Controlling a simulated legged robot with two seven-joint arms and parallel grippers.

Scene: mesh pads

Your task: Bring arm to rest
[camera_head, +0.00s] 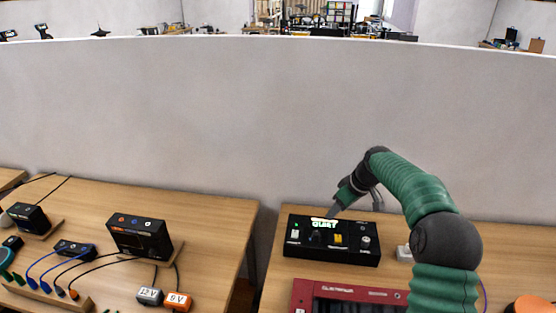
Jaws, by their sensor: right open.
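My right arm, green and dark grey, comes up from the bottom right and bends over the right table. Its right gripper (337,207) points down and left, close above the back edge of a black box (330,256) with a lit display, a yellow button and several knobs. It is open, and I see nothing held in it. Whether its fingertips touch the box I cannot tell. My left gripper does not show clearly; only a bit of green is at the far left edge.
A red-framed device (348,291) lies in front of the black box. The left table (205,222) holds a black meter (139,237), cables and small labelled blocks (178,301). A gap separates the tables. A pale wall (250,120) stands behind them.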

